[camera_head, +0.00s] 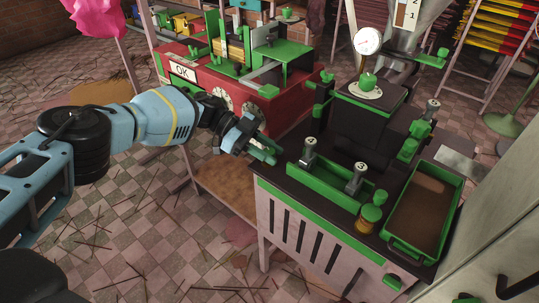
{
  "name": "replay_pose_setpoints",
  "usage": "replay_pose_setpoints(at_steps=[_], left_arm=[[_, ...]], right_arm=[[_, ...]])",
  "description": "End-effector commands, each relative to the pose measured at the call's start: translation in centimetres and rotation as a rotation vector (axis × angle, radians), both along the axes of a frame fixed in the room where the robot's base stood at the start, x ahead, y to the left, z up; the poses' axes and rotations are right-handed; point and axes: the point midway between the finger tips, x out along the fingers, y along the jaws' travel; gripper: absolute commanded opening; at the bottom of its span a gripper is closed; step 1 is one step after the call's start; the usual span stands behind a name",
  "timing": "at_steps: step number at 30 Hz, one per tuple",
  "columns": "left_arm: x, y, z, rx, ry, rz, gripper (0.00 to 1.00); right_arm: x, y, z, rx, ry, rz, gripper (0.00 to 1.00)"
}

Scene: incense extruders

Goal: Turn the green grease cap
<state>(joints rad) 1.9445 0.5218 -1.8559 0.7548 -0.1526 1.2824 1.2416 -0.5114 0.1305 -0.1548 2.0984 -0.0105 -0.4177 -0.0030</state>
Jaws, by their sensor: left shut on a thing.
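My left gripper (258,146) reaches in from the left and is shut on a small green part (265,155) at the left edge of the dark bench top. The gripper's fingers partly hide this part, so I cannot tell if it is a cap or a handle. A round green cap (371,213) sits on a small brass-coloured pot at the front of the bench, apart from the gripper. A round green knob (368,81) stands on a pale dial farther back. Which of these is the grease cap is not clear. My right gripper is not in view.
A green tray (411,249) with brown contents lies at the bench's right. A green rack (320,183) holds numbered grey cylinders. A red machine (225,100) with an OK sign stands behind the gripper. Thin sticks litter the checkered floor (130,240).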

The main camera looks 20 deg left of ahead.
Motion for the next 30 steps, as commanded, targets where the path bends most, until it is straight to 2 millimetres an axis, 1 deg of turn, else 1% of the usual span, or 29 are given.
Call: replay_pose_setpoints(at_steps=[14,15,20,28,30], left_arm=[[-0.04,-0.12,0.07,-0.002,0.000,-0.017,0.04],[-0.04,-0.12,0.07,-0.003,0.000,-0.017,0.28],[-0.04,-0.11,0.06,-0.002,0.000,-0.017,0.49],[-0.02,-0.02,0.06,-0.001,-0.001,-0.017,0.49],[0.04,0.27,0.16,-0.001,-0.001,-0.015,0.49]], right_arm=[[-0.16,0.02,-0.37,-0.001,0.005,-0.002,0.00],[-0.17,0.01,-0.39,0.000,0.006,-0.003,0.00],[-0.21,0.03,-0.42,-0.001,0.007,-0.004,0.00],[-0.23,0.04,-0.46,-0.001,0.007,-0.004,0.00],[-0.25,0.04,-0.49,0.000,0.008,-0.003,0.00]])
